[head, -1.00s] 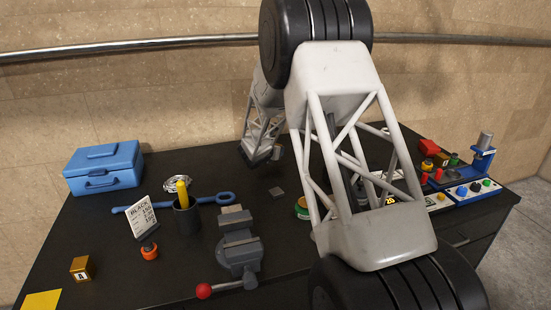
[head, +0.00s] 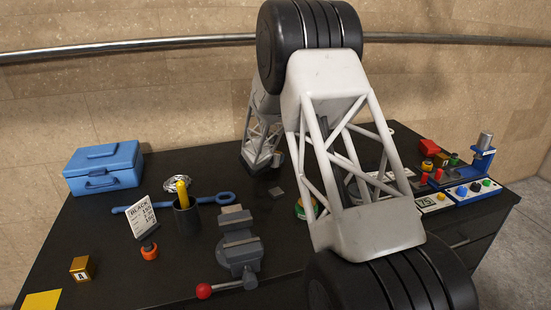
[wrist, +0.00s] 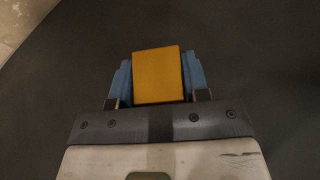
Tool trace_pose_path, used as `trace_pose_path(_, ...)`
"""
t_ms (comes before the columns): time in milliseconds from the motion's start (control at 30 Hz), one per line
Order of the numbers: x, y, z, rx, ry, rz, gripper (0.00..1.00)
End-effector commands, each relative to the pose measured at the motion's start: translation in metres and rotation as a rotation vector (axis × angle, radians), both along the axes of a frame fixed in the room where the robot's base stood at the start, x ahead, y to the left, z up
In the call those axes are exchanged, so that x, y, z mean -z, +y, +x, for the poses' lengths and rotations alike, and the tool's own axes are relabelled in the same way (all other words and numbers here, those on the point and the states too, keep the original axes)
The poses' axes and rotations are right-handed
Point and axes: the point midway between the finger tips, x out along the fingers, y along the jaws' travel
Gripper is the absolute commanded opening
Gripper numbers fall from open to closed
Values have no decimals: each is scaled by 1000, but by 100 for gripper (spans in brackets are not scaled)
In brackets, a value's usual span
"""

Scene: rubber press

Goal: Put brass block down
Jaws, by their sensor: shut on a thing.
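In the wrist view my gripper (wrist: 157,68) is shut on a brass block (wrist: 157,88), whose plain yellow-orange face sits between the two blue fingers. Dark surface surrounds it, and I cannot tell whether the block touches it. In the head view my forearm comes down over the back middle of the bench (head: 330,280); the fingers and held block cannot be made out there. Another brass-coloured block (head: 82,268), with a letter label, stands at the front left, apart from my gripper.
A vise (head: 239,250) with a red-ended handle stands in the middle. A black cup (head: 187,220), a sign (head: 143,218), a blue wrench (head: 222,198) and a blue toolbox (head: 104,168) are left. A yellow square (head: 42,300) lies front left. Control boxes (head: 474,190) stand right.

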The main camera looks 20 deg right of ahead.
Motion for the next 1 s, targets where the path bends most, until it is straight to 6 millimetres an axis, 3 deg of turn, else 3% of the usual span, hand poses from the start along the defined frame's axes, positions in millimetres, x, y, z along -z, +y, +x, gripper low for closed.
trace_pose_path(200, 2, 0, 0, 0, -1, -1, 4)
trace_pose_path(233, 3, 0, 0, 0, 0, 0, 47)
trace_pose_path(367, 3, 0, 0, 0, 0, 0, 67)
trace_pose_path(1000, -6, 9, -8, -1, 0, 0, 68)
